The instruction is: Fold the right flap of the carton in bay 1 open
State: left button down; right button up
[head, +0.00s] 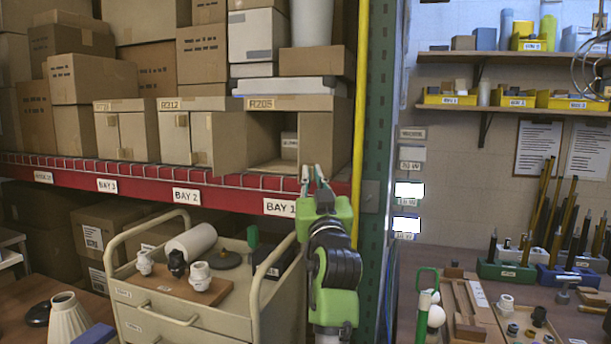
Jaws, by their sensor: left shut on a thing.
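The carton in bay 1 (262,104), marked R205, stands on the shelf above the BAY 1 label. Its front is partly open, and a small box (289,146) shows inside. Its left flap (229,142) stands out to the left. A tan panel that looks like its right flap (327,132) is at the right of the opening. My left gripper (312,176) is at the lower edge of this panel, with its fingers shut on what appears to be the right flap. The fingertips partly hide the contact. My right gripper is not in view.
A yellow post (360,110) and a green rack upright (378,200) stand close to the right of the carton. Cartons R212 (173,140) and another sit to its left.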

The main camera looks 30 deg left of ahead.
pick_arm(q)
jog(key=shift+w+d+r+t, duration=0.3)
jog(key=shift+d+r+t, duration=0.15)
jog(key=shift+d, duration=0.25)
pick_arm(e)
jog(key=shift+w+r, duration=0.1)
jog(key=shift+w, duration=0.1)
pick_arm(q)
jog(key=c, duration=2.4)
grip_release()
jog(key=shift+o, duration=0.5)
jog(key=shift+w+d+f+m, duration=0.1)
jog(key=shift+w+d+m, duration=0.2)
jog(key=shift+w, duration=0.2)
jog(key=shift+s, duration=0.15)
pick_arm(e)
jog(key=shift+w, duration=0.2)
pick_arm(q)
jog(key=shift+a, duration=0.15)
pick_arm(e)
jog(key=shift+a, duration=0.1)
pick_arm(q)
jog(key=shift+f, duration=0.15)
